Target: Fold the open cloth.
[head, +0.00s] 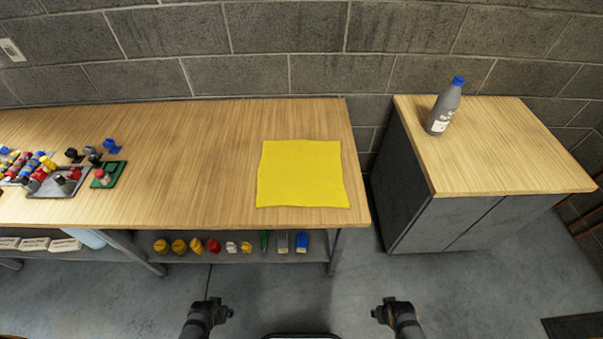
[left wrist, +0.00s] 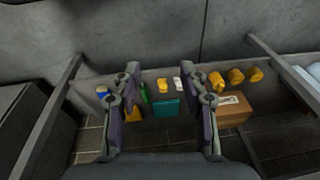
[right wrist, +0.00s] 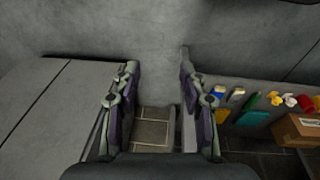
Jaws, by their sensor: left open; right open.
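A yellow cloth (head: 302,174) lies flat and spread open on the right end of the wooden table (head: 200,130). Its edges are slightly wavy. My left gripper (left wrist: 160,105) is open and empty, with the table's lower shelf in view beyond its fingers. My right gripper (right wrist: 160,105) is open and empty, with grey floor and wall beyond its fingers. In the head view both arms show at the bottom edge, in front of the table and apart from the cloth. The cloth does not show in either wrist view.
A grey cabinet (head: 470,225) stands to the right, across a gap, with a grey blue-capped bottle (head: 445,106) on it. A tray and a green block (head: 108,175) with small parts sit at the table's left. Several small items line the lower shelf (head: 220,258). The table's middle is clear.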

